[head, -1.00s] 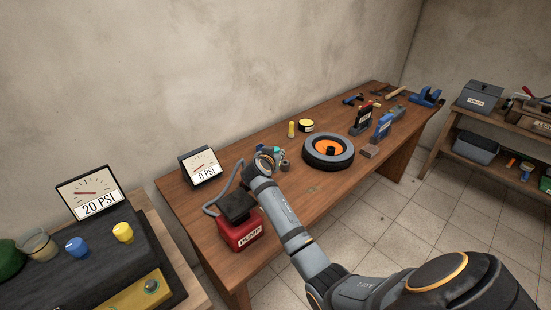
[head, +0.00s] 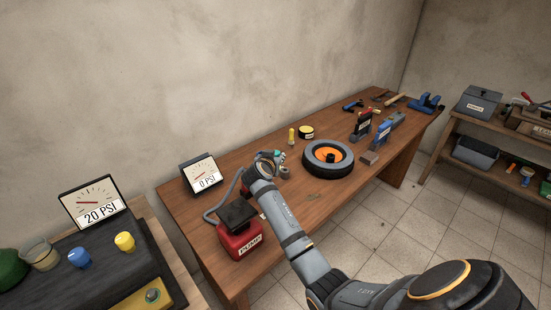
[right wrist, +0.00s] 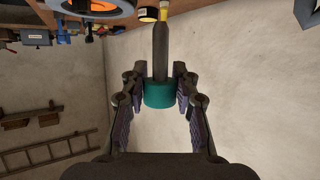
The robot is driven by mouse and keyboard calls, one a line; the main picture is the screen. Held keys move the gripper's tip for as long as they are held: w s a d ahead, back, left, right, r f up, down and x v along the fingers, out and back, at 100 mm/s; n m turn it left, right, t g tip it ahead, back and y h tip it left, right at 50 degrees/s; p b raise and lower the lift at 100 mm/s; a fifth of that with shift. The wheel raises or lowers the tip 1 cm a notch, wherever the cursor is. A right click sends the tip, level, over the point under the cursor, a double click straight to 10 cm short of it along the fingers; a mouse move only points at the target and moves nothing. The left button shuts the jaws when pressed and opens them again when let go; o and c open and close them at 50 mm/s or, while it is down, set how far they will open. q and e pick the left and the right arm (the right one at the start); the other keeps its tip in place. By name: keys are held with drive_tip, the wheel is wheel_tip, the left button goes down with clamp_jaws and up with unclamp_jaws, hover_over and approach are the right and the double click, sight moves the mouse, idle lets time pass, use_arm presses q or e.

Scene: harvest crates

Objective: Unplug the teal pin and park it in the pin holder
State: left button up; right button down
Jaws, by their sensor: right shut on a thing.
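My right gripper (head: 276,158) is over the wooden workbench, left of the wheel. In the right wrist view my right gripper (right wrist: 160,95) has its fingers shut on the teal head of the teal pin (right wrist: 159,94). The pin's dark grey shaft points away from the palm. In the head view the gripper mostly hides the pin, and only a little teal shows. A small grey cylinder (head: 285,173) stands just beside the gripper; I cannot tell whether it is the pin holder. I cannot tell if the shaft tip touches anything. My left gripper is not in view.
A wheel with an orange hub (head: 347,164) lies right of my gripper. A yellow-capped bottle (head: 291,137) and a yellow tin (head: 306,131) stand behind. The red pump (head: 240,242), its grey hose and a 0 PSI gauge (head: 203,175) are to the left.

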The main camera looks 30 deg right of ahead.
drive_tip(key=shift+r+p, duration=1.05)
drive_tip(key=shift+r, duration=0.6)
